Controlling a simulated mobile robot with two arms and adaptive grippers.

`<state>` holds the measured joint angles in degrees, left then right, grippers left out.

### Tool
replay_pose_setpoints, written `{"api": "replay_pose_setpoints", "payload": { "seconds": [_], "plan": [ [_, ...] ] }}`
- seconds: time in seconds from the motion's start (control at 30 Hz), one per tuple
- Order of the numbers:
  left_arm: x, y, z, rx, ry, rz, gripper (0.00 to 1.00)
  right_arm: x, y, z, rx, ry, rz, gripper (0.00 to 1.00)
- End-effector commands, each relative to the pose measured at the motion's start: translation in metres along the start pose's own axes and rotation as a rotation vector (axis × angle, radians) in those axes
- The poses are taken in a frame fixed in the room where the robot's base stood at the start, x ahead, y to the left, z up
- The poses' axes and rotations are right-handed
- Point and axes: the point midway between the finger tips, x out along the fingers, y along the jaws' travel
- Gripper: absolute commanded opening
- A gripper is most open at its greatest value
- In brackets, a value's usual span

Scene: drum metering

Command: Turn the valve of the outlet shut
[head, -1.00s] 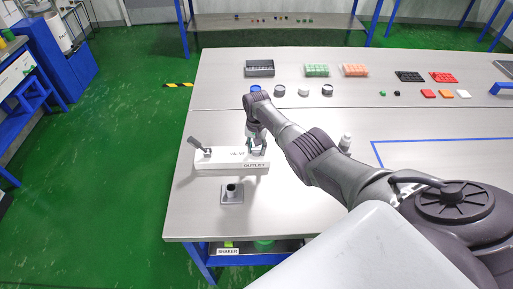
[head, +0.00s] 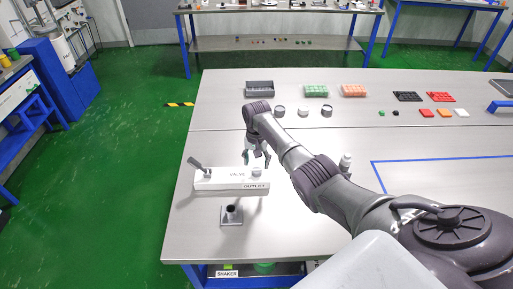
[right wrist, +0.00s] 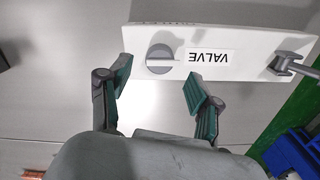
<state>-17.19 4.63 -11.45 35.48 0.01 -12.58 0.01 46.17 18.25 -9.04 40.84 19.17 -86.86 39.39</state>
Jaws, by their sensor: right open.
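A long white box marked VALVE and OUTLET (head: 232,184) lies on the near left of the table. On its top is a round grey knob (head: 256,171) at the right end; in the right wrist view this knob (right wrist: 160,60) has a raised bar, lying along the box toward the VALVE label. A grey lever (head: 198,162) sticks up at the box's other end; it also shows in the right wrist view (right wrist: 290,65). My right gripper (head: 257,157) is open and empty just behind the knob, its fingers apart from it. My left gripper is not in view.
A small square stand with a dark-topped post (head: 231,215) is in front of the box. Jars (head: 303,111), a grey bin (head: 259,88) and coloured racks (head: 316,91) line the back.

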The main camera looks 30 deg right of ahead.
Motion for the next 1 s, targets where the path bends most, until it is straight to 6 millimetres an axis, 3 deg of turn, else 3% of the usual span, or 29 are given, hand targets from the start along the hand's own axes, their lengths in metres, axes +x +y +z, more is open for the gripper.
{"api": "replay_pose_setpoints", "payload": {
  "seconds": [0.2, 0.4, 1.0],
  "plan": [
    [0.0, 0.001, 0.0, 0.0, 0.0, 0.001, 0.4, -0.049, -0.001, -0.001, 0.0, 0.005, -0.003, 0.63],
    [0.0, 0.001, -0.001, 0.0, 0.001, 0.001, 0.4, -0.074, 0.0, -0.001, 0.0, 0.003, -0.001, 0.63],
    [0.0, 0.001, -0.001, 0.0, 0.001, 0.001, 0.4, -0.08, 0.0, -0.001, 0.001, 0.001, 0.0, 0.63]
  ]
}}
